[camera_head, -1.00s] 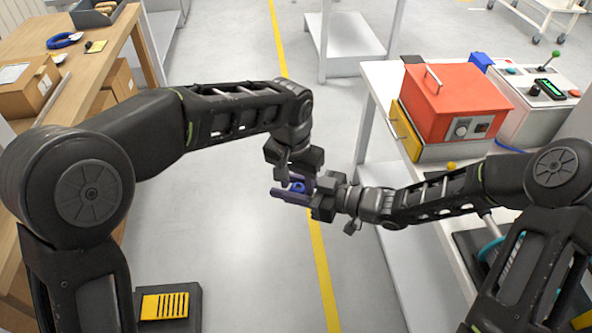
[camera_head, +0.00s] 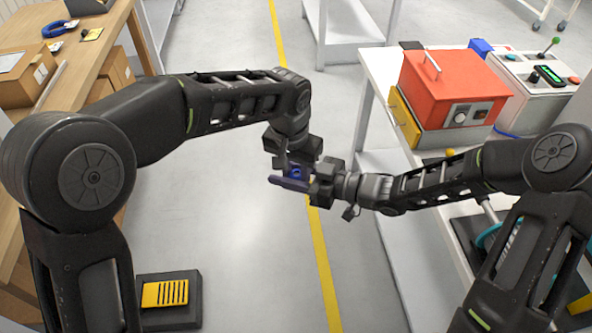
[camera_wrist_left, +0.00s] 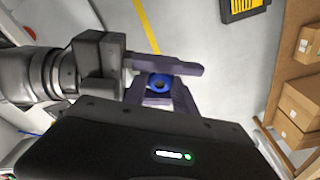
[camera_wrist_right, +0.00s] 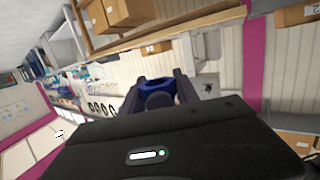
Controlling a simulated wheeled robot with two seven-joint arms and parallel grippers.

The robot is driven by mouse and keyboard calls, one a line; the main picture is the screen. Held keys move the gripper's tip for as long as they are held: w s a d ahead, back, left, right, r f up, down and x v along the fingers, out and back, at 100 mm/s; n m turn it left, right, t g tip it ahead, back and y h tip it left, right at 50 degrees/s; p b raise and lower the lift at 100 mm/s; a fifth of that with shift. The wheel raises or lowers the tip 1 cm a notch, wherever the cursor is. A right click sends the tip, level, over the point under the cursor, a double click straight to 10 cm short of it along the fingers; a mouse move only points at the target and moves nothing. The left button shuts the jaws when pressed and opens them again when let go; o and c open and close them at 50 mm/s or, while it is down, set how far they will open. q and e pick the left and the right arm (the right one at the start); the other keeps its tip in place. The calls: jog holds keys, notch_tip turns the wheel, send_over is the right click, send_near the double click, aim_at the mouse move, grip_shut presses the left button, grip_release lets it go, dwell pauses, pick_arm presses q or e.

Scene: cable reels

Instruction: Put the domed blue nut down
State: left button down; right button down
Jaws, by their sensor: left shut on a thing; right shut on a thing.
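The blue nut (camera_head: 297,173) is held in mid-air between my two grippers, above the aisle floor. In the left wrist view the nut (camera_wrist_left: 159,82) shows as a blue ring with a dark centre, between the fingers. In the right wrist view it (camera_wrist_right: 157,86) sits between the fingertips, with a dark round shape in front of it. My left gripper (camera_head: 290,166) comes from above and is shut on the nut. My right gripper (camera_head: 293,180) comes from the right and is also shut on it. The fingers hide much of the nut, so its dome is not clear.
A wooden bench (camera_head: 100,60) with cardboard boxes (camera_head: 25,78) stands at left. At right, a white table (camera_head: 378,68) bears a red box (camera_head: 452,85) and a control box (camera_head: 540,90). The floor below the grippers is clear, with a yellow line (camera_head: 322,255).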

jog(key=c, duration=0.8)
grip_release()
jog(key=shift+c, duration=0.2)
jog(key=v, duration=1.2)
jog(key=shift+f, duration=0.15)
